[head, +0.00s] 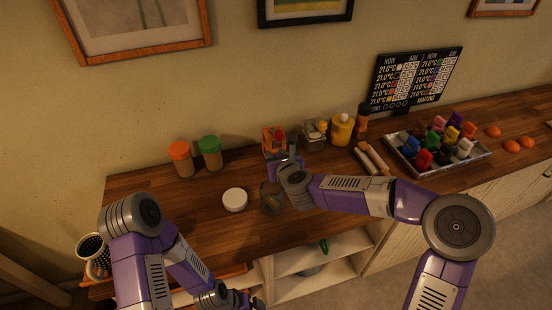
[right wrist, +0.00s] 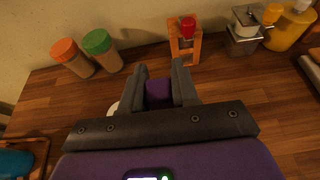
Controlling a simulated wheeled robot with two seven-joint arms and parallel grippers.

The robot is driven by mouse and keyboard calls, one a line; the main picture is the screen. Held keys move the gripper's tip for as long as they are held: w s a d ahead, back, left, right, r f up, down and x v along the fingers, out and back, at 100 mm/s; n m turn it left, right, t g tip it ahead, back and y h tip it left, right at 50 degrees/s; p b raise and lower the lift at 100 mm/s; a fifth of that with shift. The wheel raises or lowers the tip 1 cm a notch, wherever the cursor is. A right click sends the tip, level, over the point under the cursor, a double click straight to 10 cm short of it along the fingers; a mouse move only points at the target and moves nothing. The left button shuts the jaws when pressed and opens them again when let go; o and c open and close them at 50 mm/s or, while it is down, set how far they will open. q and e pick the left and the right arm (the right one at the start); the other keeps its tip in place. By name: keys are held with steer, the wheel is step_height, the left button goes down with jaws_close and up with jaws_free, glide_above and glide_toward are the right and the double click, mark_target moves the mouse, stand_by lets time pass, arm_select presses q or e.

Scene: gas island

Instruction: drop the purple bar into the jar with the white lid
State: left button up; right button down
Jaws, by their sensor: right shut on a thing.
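My right gripper (head: 293,147) is shut on the purple bar (right wrist: 158,92), which shows between the two dark fingers (right wrist: 159,76) in the right wrist view. In the head view, a dark, glassy jar (head: 271,198) stands on the wooden counter just left of and below the right wrist. A round white lid (head: 235,200) is left of this jar; I cannot tell whether it lies on the counter or on something low. The right wrist view shows only a sliver of it (right wrist: 113,109). My left gripper (head: 240,300) is low at the bottom edge, its fingers unclear.
Jars with orange (head: 180,158) and green (head: 209,152) lids stand at the back left. A wooden stand with a red item (head: 274,142), a metal-and-glass container (head: 314,136) and a yellow bottle (head: 340,130) stand behind. A tray (head: 481,159) of coloured blocks is at right.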

step_height(320, 180, down, 6)
steer(key=b, duration=0.4)
steer(key=shift+r, duration=0.15)
steer(key=c, duration=0.8)
jaws_free()
steer(key=shift+v, duration=3.8)
steer(key=shift+a, duration=0.1)
